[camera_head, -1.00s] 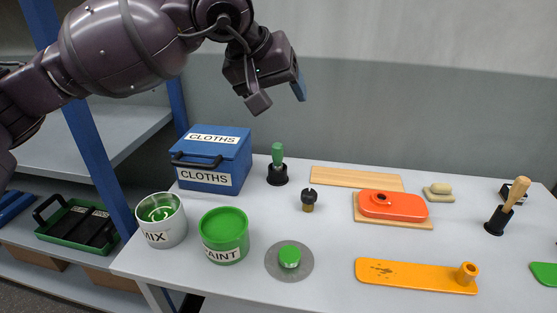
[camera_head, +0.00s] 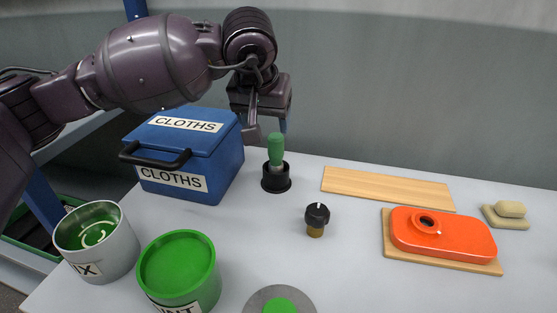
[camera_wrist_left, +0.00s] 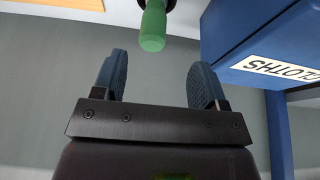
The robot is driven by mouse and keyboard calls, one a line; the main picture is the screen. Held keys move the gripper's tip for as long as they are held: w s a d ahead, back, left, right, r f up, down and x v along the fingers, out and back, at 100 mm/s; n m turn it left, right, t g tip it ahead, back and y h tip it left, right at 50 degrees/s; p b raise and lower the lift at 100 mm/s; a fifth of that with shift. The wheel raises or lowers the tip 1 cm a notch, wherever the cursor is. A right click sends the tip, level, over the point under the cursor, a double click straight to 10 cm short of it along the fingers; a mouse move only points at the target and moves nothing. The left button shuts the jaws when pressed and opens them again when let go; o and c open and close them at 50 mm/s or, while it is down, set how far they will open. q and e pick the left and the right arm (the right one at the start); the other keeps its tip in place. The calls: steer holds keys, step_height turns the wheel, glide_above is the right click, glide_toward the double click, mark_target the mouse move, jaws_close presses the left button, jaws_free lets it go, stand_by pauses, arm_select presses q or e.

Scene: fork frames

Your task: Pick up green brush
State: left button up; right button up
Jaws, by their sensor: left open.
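The green brush (camera_head: 276,150) stands upright in a black round holder (camera_head: 276,183) on the table, right of the blue cloths box. Only its green handle and a light collar show above the holder; the bristles are hidden. My left gripper (camera_head: 267,129) is open and empty, with its fingertips close to the top of the handle. In the left wrist view the green handle (camera_wrist_left: 153,26) lies just beyond the fingertips, lined up with the gap between the open fingers (camera_wrist_left: 160,64). It shows no contact. My right gripper is not in view.
The blue cloths box (camera_head: 190,150) stands left of the brush. A black knob (camera_head: 316,216), a wooden board (camera_head: 388,187) and an orange object (camera_head: 445,235) lie to the right. A mix can (camera_head: 112,255) and green paint tin (camera_head: 178,265) stand in front.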

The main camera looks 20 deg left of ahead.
mark_target(276, 148)
arm_select(q)
steer(key=b+x, duration=0.1)
steer(key=x, duration=0.3)
steer(key=shift+f, duration=0.2)
steer(key=shift+w+d+f, duration=0.1)
steer(key=shift+w+f, duration=0.2)
steer(key=shift+f, duration=0.25)
steer(key=x, duration=0.1)
steer(key=b+x, duration=0.1)
steer(key=x, duration=0.2)
steer(key=shift+w+d+f+b, duration=0.15)
steer(key=shift+w+d+b, duration=0.05)
steer(key=shift+d+b, duration=0.1)
steer(key=shift+w+f, duration=0.1)
steer(key=shift+f, duration=0.05)
steer(key=shift+r, duration=0.25)
steer(key=shift+c, duration=0.6)
steer(key=c, duration=0.7)
steer(key=shift+c, duration=0.9)
steer(key=shift+r+p, duration=1.85)
steer(key=shift+r, duration=8.15)
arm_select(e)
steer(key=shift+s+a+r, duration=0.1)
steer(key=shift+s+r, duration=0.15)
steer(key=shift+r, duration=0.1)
